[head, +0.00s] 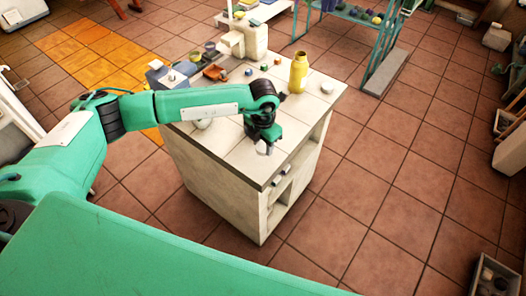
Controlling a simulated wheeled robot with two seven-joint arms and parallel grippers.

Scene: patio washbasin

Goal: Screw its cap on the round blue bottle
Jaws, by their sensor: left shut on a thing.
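My left gripper (264,146) is low over the front right part of the tiled counter (225,148), near its front edge. It is shut on a small pale thing, mostly hidden by the fingers, and I cannot tell what it is. I cannot pick out the round blue bottle for sure; a blue-grey shape (156,76) stands at the counter's left edge. Several small cap-like pieces lie towards the back, among them a dark blue one (248,71) and a green one (264,67). My right gripper is out of view.
A yellow bottle (298,74) stands upright at the back right of the counter. A pale basin unit (246,38) stands at the back. A reddish-brown tray (215,72) and small pots are at the back left. A round white thing (203,123) is partly behind my arm.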

